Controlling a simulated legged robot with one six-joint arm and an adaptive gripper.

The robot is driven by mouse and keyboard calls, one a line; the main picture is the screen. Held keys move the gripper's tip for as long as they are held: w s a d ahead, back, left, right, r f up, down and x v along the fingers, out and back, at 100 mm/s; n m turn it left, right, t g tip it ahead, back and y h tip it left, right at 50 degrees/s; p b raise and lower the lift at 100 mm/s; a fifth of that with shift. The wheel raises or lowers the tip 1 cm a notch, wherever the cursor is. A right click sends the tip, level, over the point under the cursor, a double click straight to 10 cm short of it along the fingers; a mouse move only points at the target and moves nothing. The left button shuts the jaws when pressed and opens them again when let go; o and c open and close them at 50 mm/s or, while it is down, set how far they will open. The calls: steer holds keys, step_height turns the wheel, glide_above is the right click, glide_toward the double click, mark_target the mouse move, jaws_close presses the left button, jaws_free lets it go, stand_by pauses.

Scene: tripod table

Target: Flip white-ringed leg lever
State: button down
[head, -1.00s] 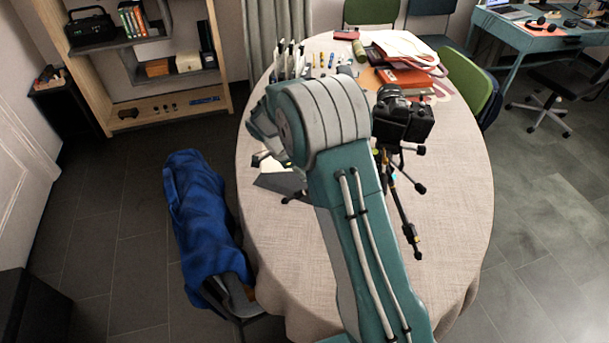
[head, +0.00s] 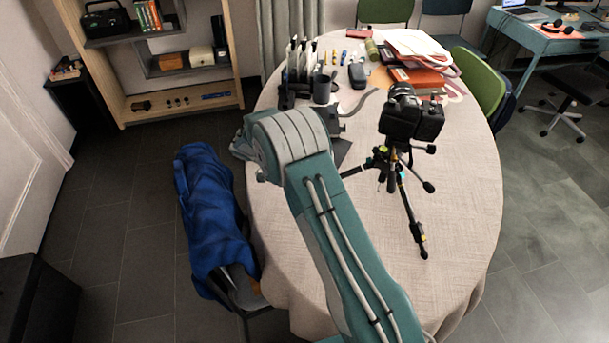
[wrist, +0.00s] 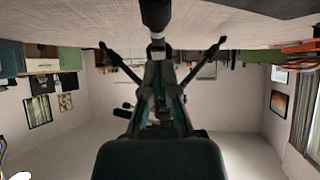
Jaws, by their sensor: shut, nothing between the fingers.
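A black camera (head: 412,118) sits on a small black tripod (head: 393,165) on the table. One leg (head: 411,215) reaches toward the front, with a yellow mark near its foot. In the wrist view the scene is upside down, and the tripod's legs spread upward toward the tabletop. A thick dark leg (wrist: 156,14) comes closest at top centre, with a pale band (wrist: 157,36) on it. My gripper (wrist: 158,72) is shut and empty, pointing at the tripod's middle. Contact cannot be told. In the head view my arm hides the gripper. The lever itself is too small to make out.
The round cloth-covered table (head: 450,200) has free room at its front right. A dark mug (head: 322,88), a glasses case (head: 357,76) and books (head: 418,80) stand at the back. A chair with a blue cloth (head: 208,215) is at the left edge.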

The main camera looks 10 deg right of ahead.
steer(key=shift+d, duration=0.15)
steer(key=shift+s+d+r, duration=0.2)
steer(key=shift+d+r, duration=0.1)
steer(key=shift+d, duration=0.3)
